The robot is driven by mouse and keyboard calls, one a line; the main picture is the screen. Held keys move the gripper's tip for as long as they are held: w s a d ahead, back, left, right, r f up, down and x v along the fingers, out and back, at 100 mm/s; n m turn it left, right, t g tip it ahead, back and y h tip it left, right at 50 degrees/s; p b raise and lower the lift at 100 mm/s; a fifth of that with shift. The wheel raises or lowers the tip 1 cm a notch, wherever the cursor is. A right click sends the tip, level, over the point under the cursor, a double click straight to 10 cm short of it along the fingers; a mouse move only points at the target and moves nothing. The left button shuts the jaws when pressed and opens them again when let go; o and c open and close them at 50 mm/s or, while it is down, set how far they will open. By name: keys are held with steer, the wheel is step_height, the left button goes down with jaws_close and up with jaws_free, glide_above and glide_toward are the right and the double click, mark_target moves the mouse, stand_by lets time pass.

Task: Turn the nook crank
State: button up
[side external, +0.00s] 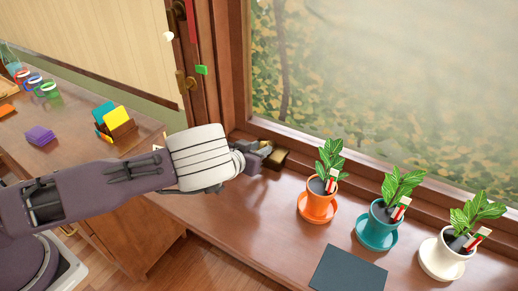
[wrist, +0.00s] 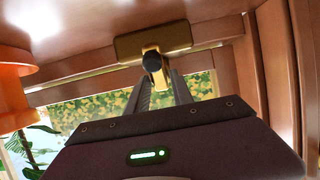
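The nook crank is a small brass fitting on the window sill, seen at the window's lower left corner in the side view (side external: 276,158). In the wrist view its brass base (wrist: 120,46) is at the top centre, with a dark round knob (wrist: 152,62) toward me. My gripper (side external: 262,150) is at the crank in the side view. In the wrist view my gripper's two fingers (wrist: 157,75) reach up to the knob, one on each side, with a gap between them. Whether they press on the knob is hidden.
Potted plants in orange (side external: 318,206), teal (side external: 377,228) and white (side external: 444,255) pots stand along the sill to the right. A dark flat panel (side external: 347,270) lies in front of them. A desk with a card holder (side external: 117,126) is at left. The sill between gripper and panel is clear.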

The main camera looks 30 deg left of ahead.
jaws_close()
steer(key=shift+m, duration=0.3)
steer(key=m, duration=0.1)
steer(key=m+h, duration=0.1)
steer(key=m, duration=0.3)
steer(key=shift+a+r+h, duration=0.1)
steer(key=shift+a+h, duration=0.15)
steer(key=shift+h, duration=0.05)
steer(key=m+g, duration=0.1)
steer(key=m, duration=0.2)
steer(key=m+h, duration=0.1)
steer(key=m, duration=0.3)
steer(key=shift+w+a+r+g+h, duration=0.2)
steer(key=shift+g+h, duration=0.1)
steer(key=shift+g, duration=0.1)
steer(key=m, duration=0.3)
steer(key=m+g, duration=0.1)
steer(key=m, duration=0.2)
steer(key=shift+w+r+m+g, duration=0.15)
steer(key=shift+m+g, duration=0.15)
steer(key=shift+m, duration=0.1)
steer(key=m, duration=0.2)
steer(key=m+g, duration=0.1)
steer(key=m, duration=0.2)
steer(key=shift+w+r+g, duration=0.15)
steer(key=shift+r+g, duration=0.05)
steer(key=shift+g, duration=0.1)
steer(key=shift+m, duration=0.4)
